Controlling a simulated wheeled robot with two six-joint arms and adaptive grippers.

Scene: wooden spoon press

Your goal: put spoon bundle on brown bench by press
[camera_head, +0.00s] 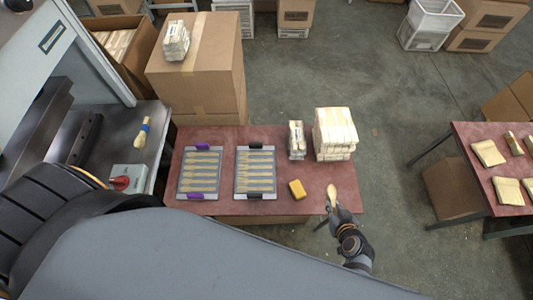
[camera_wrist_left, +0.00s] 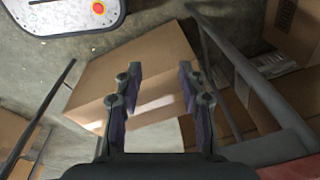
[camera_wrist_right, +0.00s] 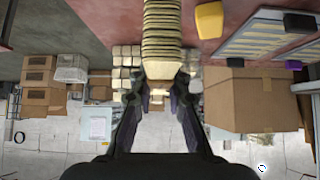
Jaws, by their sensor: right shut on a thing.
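The reddish-brown bench (camera_head: 225,137) stands right of the grey press (camera_head: 40,115). My right gripper (camera_head: 333,209) is at the bench's front right corner in the head view, shut on a pale wooden spoon bundle (camera_head: 332,194). In the right wrist view the bundle (camera_wrist_right: 162,35) is a stack of pale layers reaching up from between the fingers (camera_wrist_right: 160,85). I cannot tell whether it touches the bench. My left gripper (camera_wrist_left: 158,90) shows in its wrist view, open and empty, above a cardboard box (camera_wrist_left: 155,75). The head view does not show its fingers.
Two spoon trays (camera_head: 200,195) (camera_head: 255,193), a yellow block (camera_head: 297,189) and stacked spoon bundles (camera_head: 334,130) sit on the bench. A brush-like item with a blue band (camera_head: 143,132) lies by the press. Another reddish table (camera_head: 470,135) stands right. The bench's front right is mostly clear.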

